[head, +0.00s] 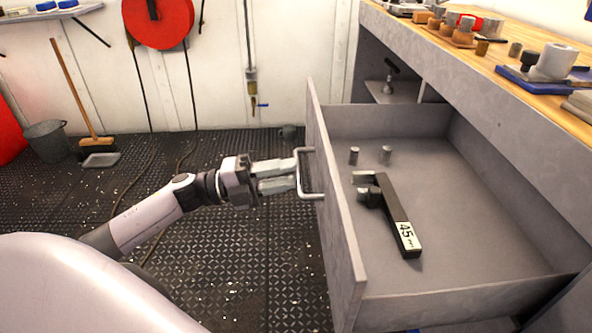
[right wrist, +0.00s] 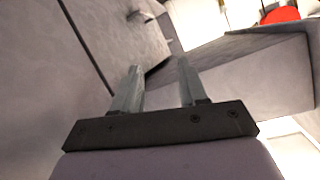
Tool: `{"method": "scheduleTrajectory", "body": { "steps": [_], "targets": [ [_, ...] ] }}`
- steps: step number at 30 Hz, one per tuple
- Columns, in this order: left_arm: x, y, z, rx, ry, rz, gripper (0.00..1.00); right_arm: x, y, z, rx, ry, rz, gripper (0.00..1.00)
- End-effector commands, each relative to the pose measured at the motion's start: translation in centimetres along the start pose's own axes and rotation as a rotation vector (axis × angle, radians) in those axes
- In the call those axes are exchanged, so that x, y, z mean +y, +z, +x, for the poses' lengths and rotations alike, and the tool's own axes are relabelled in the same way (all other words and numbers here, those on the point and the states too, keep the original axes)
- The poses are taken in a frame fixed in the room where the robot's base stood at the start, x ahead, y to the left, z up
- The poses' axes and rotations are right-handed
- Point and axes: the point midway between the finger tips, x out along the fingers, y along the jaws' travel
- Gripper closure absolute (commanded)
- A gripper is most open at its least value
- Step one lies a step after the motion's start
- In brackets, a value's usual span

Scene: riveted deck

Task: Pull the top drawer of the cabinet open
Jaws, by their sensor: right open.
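The top drawer (head: 342,235) of the grey cabinet (head: 490,85) stands pulled far out in the head view, its inside showing. Its pale bracket handle (head: 311,196) sits on the drawer's front face. My left gripper (head: 294,176) reaches in from the left, its fingertips at the handle's upright bar. I cannot tell whether its fingers are closed on the bar or just beside it. My right gripper (right wrist: 158,68) shows in the right wrist view with its two fingers apart and nothing between them, near grey panels.
The wooden worktop (head: 500,55) above holds several items. A bucket (head: 46,142) and broom (head: 77,100) stand by the back wall. The deck left of the drawer is clear.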

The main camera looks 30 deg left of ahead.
Motion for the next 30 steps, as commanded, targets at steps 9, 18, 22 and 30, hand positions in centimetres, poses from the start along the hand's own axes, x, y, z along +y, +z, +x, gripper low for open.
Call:
{"method": "scheduleTrajectory", "body": {
  "steps": [9,18,22,30],
  "targets": [
    [0.0,0.0,-4.0,-0.001,0.001,-0.001,0.69,0.4,0.0,-0.4,-0.007,0.025,-0.02,0.57],
    [0.0,0.0,-4.4,0.0,0.0,0.0,0.69,0.6,0.7,-0.5,-0.023,0.03,-0.018,0.57],
    [0.0,0.0,-4.3,0.0,0.0,0.0,0.69,0.6,0.7,-0.5,-0.024,0.03,-0.018,0.57],
    [0.0,0.0,-4.3,0.0,0.0,0.0,0.69,0.6,0.1,-0.4,-0.012,0.028,-0.029,0.57]
  ]
}}
